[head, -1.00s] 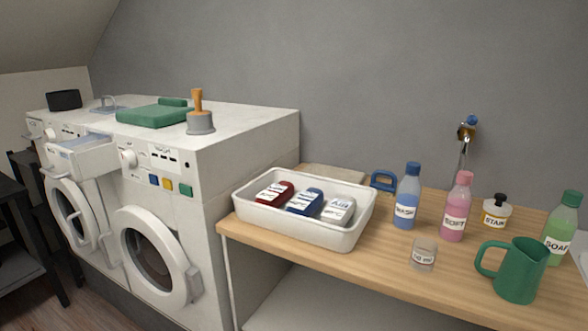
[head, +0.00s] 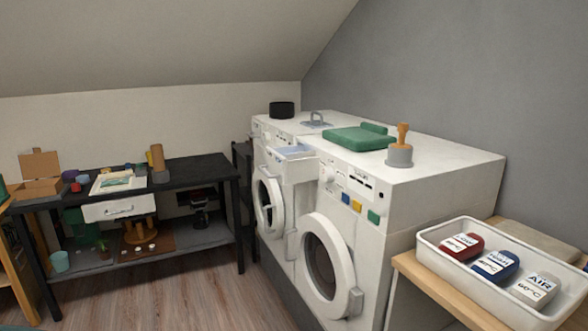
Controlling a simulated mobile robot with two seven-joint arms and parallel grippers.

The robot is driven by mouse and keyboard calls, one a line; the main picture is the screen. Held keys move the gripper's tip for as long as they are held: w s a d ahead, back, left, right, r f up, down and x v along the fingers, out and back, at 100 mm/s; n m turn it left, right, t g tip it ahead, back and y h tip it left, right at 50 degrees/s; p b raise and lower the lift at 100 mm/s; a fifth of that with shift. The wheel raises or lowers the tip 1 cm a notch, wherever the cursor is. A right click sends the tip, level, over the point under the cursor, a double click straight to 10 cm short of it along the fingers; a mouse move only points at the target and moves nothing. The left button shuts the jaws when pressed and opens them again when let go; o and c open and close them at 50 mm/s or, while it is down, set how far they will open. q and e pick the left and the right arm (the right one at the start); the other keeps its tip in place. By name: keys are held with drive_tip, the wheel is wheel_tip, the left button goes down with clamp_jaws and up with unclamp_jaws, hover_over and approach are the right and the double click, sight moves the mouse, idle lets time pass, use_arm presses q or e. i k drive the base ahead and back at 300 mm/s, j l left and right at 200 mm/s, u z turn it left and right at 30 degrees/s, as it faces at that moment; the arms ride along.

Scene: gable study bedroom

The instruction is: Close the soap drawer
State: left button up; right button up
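The soap drawer (head: 291,165) sticks out of the upper front of the farther white washing machine (head: 276,221). It is pulled open, and its bluish inside shows from above. The nearer white machine (head: 352,249) stands to its right, with a round door and blue, yellow and green buttons. Neither of my grippers shows in the head view.
A white tray (head: 434,241) with several labelled blocks sits on a wooden counter (head: 419,272) at the right. A dark workbench (head: 193,174) with a white drawer (head: 121,208) stands at the left wall. Open wooden floor (head: 180,285) lies before the machines.

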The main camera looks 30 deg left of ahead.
sight(292, 164)
drive_tip(key=i+j, duration=0.25)
drive_tip(key=j, duration=0.25)
drive_tip(key=i+j+u, duration=0.1)
drive_tip(key=i+j, duration=0.2)
drive_tip(key=j, duration=0.15)
drive_tip(key=i+j, duration=0.25)
drive_tip(key=j, duration=0.25)
drive_tip(key=i+j, duration=0.3)
drive_tip(key=j, duration=0.15)
drive_tip(key=u, duration=0.05)
